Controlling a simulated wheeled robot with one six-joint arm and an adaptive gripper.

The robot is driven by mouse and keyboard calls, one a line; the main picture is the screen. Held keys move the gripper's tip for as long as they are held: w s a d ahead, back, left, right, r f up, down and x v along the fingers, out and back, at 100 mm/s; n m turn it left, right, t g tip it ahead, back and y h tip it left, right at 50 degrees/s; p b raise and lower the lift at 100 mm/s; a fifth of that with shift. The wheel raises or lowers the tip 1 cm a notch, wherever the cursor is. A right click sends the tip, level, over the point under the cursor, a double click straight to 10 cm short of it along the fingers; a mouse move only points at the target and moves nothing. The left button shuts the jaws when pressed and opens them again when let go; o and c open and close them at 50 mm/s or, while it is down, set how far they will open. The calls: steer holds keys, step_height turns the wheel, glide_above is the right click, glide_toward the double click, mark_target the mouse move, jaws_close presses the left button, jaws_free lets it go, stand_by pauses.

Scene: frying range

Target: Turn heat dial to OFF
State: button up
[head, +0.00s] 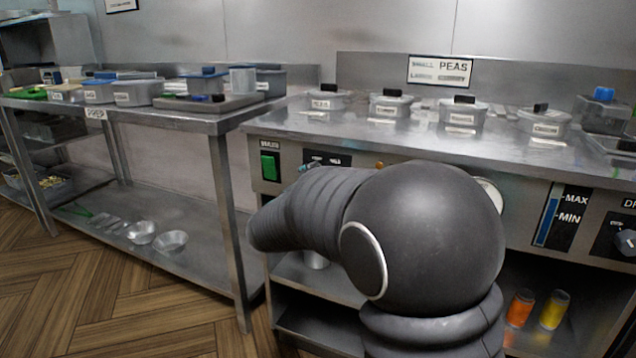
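My gripper is not in view; my dark grey arm fills the middle of the head view and hides part of the range's front panel (540,178). No dial marked heat can be made out. A dark dial (625,241) shows at the right edge, on a black plate whose label is cut off after "DR". A small bluish part (311,166) shows just above my arm, next to a partly hidden black label (341,160); I cannot tell what it is. A green switch (270,166) is at the panel's left end. A small orange light (380,166) sits right of the label.
Several lidded pots (391,105) stand on the range top. A MAX/MIN level gauge (563,215) is on the panel, right of my arm. A steel table (215,121) with containers stands left. Orange (520,308) and yellow (553,309) containers are below. Wooden floor (130,300) is clear at left.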

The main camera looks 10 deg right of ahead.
steer(key=v, duration=1.1)
steer(key=shift+s+a, duration=0.2)
steer(key=shift+s, duration=0.15)
